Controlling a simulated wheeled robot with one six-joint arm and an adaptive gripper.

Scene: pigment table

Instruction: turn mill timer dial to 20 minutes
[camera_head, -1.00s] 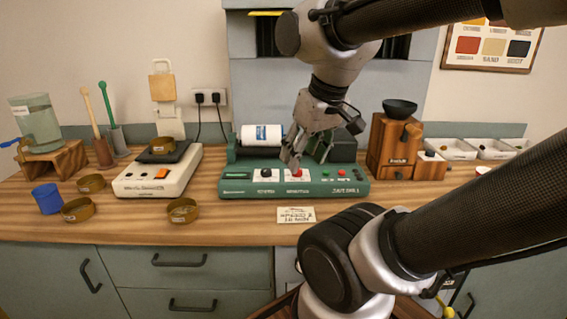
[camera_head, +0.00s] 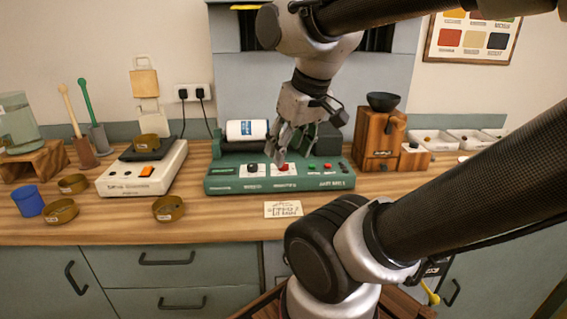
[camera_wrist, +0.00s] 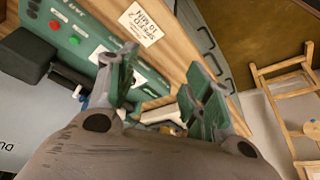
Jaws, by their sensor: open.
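The green jar mill (camera_head: 222,185) stands on the wooden counter with a white jar (camera_head: 246,131) lying along its top. Its front panel has a dark dial (camera_head: 252,168) on a white plate at left and a red-marked dial (camera_head: 283,167) on the plate to its right. My gripper (camera_head: 281,153) points down just above and behind the red-marked dial; contact cannot be told. In the wrist view my gripper (camera_wrist: 162,85) has its two fingers apart with nothing held between them. The fingers hide much of the dial plates there, so the dial settings cannot be read.
A small card (camera_head: 283,209) lies before the mill; it mentions speed and minutes. Green and red buttons (camera_head: 312,167) sit right of the dials. A scale (camera_head: 140,178) and brass bowls (camera_head: 168,208) are at left, a wooden grinder (camera_head: 375,140) at right.

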